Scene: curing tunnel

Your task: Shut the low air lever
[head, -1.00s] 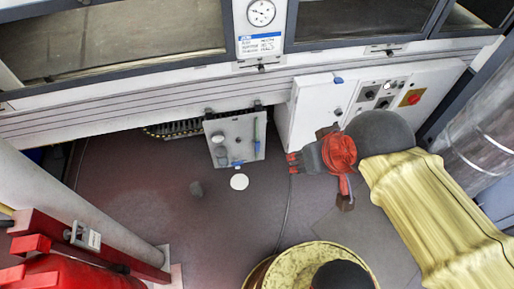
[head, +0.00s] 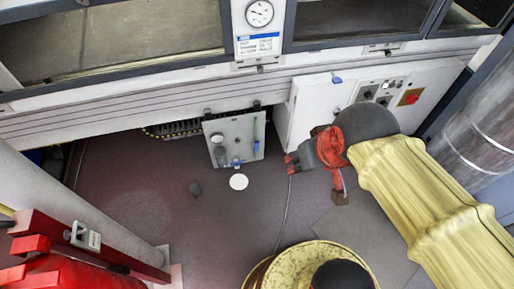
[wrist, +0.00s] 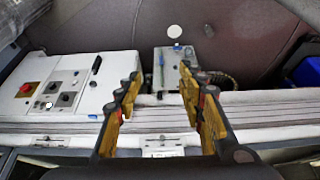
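A grey plate (head: 229,127) hangs under the oven's lower rail in the head view, with a round gauge-like part (head: 217,138) on its left. A small blue handle (head: 238,162) sits at its low edge, and a long green-blue handle (head: 256,131) runs along its right side. I cannot tell for sure which is the low air lever. The plate (wrist: 175,72) also shows in the wrist view, with a long blue handle (wrist: 162,62). My gripper (head: 290,164) is right of the plate, apart from it. In the wrist view my gripper (wrist: 160,76) is open and empty, its fingers either side of the plate.
A white control cabinet (head: 304,109) with knobs and a red switch (head: 410,97) stands right of the plate. A red machine part (head: 60,270) and a grey post (head: 75,205) are at lower left. A white disc (head: 239,182) lies on the open floor.

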